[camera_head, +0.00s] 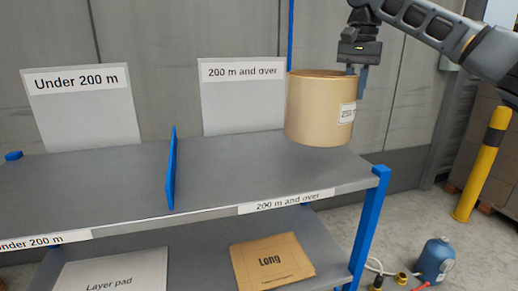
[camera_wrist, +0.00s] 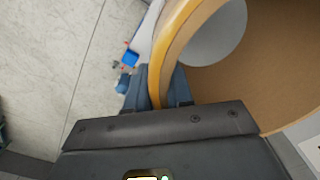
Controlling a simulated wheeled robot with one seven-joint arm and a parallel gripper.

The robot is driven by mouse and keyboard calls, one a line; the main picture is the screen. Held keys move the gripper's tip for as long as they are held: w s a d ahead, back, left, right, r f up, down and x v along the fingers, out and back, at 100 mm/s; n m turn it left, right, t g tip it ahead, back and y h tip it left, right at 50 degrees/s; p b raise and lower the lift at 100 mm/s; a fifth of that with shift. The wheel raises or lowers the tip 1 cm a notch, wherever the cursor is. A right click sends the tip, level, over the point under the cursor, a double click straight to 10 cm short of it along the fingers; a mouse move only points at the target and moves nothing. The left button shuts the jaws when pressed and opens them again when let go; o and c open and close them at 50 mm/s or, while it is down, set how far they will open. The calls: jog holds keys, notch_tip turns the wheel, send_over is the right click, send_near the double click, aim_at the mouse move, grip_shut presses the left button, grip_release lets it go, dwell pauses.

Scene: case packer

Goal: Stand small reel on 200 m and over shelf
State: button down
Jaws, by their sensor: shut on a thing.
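The small reel (camera_head: 318,112) is a tan, drum-like piece with a white label on its side. My gripper (camera_head: 362,80) is shut on its rim at the right. In the head view the reel is upright over the right part of the shelf (camera_head: 235,180); I cannot tell whether its base touches the surface. The shelf section carries a "200 m and over" edge label (camera_head: 288,201) and a matching back sign (camera_head: 242,100). In the wrist view the reel's curved rim (camera_wrist: 178,45) passes between my fingers (camera_wrist: 160,90).
A blue divider (camera_head: 171,170) separates this section from the "Under 200 m" section (camera_head: 85,105) at left. A blue post (camera_head: 370,225) stands at the front right corner. A yellow bollard (camera_head: 483,165) and blue canister (camera_head: 434,260) are at right.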

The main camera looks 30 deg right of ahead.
jog(key=w+a+f+p, duration=0.3)
jog(key=w+a+f, duration=0.3)
jog(key=w+f, duration=0.4)
jog(key=shift+w+f+p, duration=0.15)
jog(key=shift+f+p, duration=0.2)
jog(key=shift+f, duration=0.1)
jog(key=c, duration=1.3)
grip_release()
jog(key=shift+f, duration=0.1)
jog(key=shift+c, duration=0.2)
jog(key=o, duration=0.3)
jog(key=shift+o, duration=0.2)
notch_tip(320, 180, up, 12)
jog(key=b, duration=0.1)
jog(key=shift+b, duration=0.35)
